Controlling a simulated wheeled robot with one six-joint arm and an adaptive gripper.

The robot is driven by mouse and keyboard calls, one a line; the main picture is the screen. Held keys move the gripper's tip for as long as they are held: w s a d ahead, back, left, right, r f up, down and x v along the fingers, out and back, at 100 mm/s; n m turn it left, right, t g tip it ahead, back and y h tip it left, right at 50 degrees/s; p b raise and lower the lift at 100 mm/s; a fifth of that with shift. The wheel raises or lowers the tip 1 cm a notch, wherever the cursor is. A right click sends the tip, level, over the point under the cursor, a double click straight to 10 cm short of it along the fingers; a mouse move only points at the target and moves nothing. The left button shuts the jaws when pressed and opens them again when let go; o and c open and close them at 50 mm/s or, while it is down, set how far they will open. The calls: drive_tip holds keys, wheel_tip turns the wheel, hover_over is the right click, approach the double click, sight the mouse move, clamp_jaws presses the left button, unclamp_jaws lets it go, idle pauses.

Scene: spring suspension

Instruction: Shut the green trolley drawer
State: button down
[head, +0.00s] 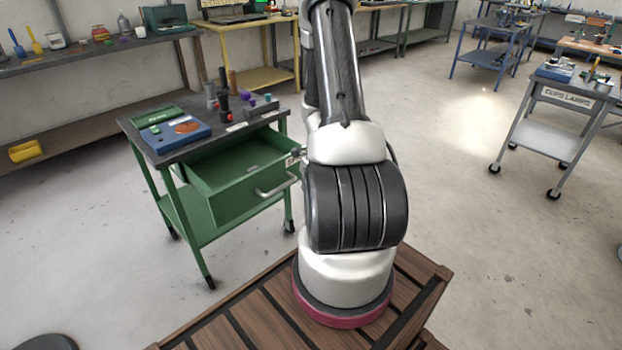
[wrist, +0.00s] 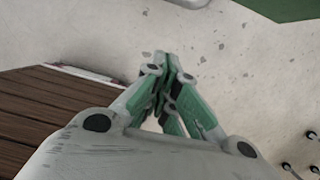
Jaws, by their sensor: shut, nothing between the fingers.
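The green trolley (head: 178,197) stands left of my arm in the head view, with a dark top. Its green drawer (head: 235,203) is pulled out toward the front, and its inside shows. A pale bar handle (head: 275,186) runs across the drawer front. In the wrist view my gripper (wrist: 172,75) has its green-and-grey fingers together, with nothing between them. A green surface (wrist: 285,8) and a pale bar (wrist: 190,3) show at the top edge of that view, apart from the fingers. My arm hides most of the gripper in the head view.
Blue and green cases and small parts (head: 180,128) lie on the trolley top. A grey bench (head: 95,50) runs along the left wall, with a yellow bin (head: 25,151) below. A grey cart (head: 548,135) stands at right. The floor (head: 470,240) between is clear.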

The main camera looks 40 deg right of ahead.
drive_tip(key=shift+w+a+f, duration=0.1)
drive_tip(key=shift+w+f, duration=0.15)
drive_tip(key=shift+w, duration=0.85)
drive_tip(key=shift+w+f, duration=0.2)
drive_tip(key=shift+w, duration=0.85)
drive_tip(key=shift+w, duration=0.1)
